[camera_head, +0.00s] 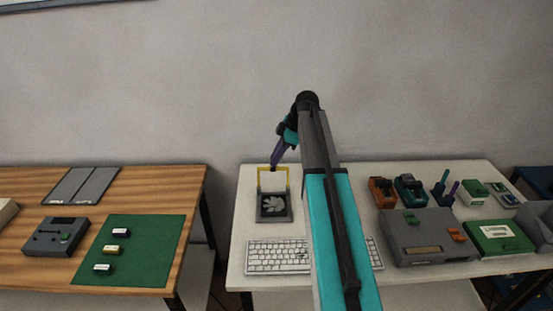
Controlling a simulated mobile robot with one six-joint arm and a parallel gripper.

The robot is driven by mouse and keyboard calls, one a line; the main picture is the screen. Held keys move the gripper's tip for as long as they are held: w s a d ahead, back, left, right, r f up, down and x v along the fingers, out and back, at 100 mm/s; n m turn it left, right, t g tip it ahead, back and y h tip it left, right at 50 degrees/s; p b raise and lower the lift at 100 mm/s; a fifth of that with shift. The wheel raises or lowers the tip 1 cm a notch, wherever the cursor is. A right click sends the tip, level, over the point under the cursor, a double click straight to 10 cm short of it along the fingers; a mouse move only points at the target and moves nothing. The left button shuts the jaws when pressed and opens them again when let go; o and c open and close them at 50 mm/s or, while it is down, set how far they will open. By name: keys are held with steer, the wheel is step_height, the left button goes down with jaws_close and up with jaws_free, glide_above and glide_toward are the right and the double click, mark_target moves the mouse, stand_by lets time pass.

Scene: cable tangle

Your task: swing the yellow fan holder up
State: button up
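The yellow fan holder (288,180) is a thin yellow frame at the back of a dark square fan unit (273,208) on the white table. The frame appears to stand up or lean at a steep angle; its exact tilt is hard to tell. My gripper (274,166), with purple fingers, points down at the top edge of the frame. The fingertips overlap that edge in the picture. Whether they touch it, and whether they are open or shut, is too small to tell.
A white keyboard (277,256) lies in front of the fan unit, partly hidden by my arm. A grey box (428,237), a green box (500,238) and small tools fill the table's right side. A wooden table (150,181) stands to the left across a gap.

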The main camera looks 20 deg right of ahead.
steer(key=w+d+f, duration=0.2)
steer(key=w+d, duration=0.3)
steer(key=shift+w+d+f+b, duration=0.3)
steer(key=shift+f, duration=0.05)
stand_by(0.8)
